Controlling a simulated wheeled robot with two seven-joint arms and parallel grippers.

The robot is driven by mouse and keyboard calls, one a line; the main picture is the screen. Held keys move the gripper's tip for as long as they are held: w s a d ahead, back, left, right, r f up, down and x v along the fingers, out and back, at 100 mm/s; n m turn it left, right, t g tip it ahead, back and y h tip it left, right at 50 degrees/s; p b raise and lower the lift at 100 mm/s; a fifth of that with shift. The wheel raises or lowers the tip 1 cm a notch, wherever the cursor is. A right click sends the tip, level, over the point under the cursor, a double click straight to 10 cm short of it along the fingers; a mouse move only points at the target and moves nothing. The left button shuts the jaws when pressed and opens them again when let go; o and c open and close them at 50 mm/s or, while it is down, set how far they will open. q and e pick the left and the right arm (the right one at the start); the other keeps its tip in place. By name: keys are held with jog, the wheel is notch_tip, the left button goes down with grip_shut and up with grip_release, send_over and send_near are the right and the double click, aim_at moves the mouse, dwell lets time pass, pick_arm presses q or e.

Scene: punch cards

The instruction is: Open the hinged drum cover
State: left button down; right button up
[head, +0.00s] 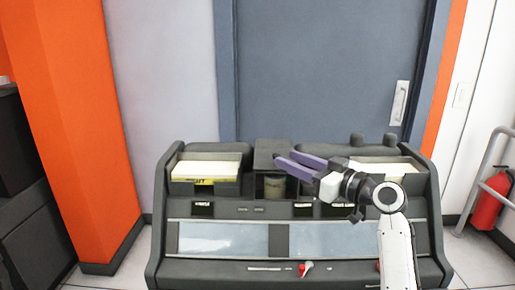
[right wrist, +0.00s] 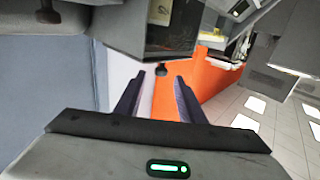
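The drum cover (head: 268,146) is a dark grey box at the top middle of the console. It appears to be down, with a greenish drum (head: 274,187) showing below through its front. In the right wrist view the cover (right wrist: 118,22) fills the top, with a small dark knob (right wrist: 161,69) at its edge. My right gripper (head: 284,157) reaches in from the right, its two purple fingers apart. In the right wrist view the gripper (right wrist: 160,77) has the knob at or just beyond its fingertips, between them; contact cannot be told. My left gripper is out of view.
The dark console (head: 160,220) has a card tray at left (head: 206,170) and another at right (head: 385,168), partly behind my arm. A red-knobbed lever (head: 305,268) is on its front. An orange pillar (head: 80,130) stands left; a red extinguisher (head: 490,200) stands right.

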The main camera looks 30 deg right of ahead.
aim_at(266, 160)
jog(key=p+x, duration=0.1)
jog(key=x, duration=0.8)
jog(key=shift+w+a, duration=0.1)
jog(key=shift+a, duration=0.05)
grip_shut()
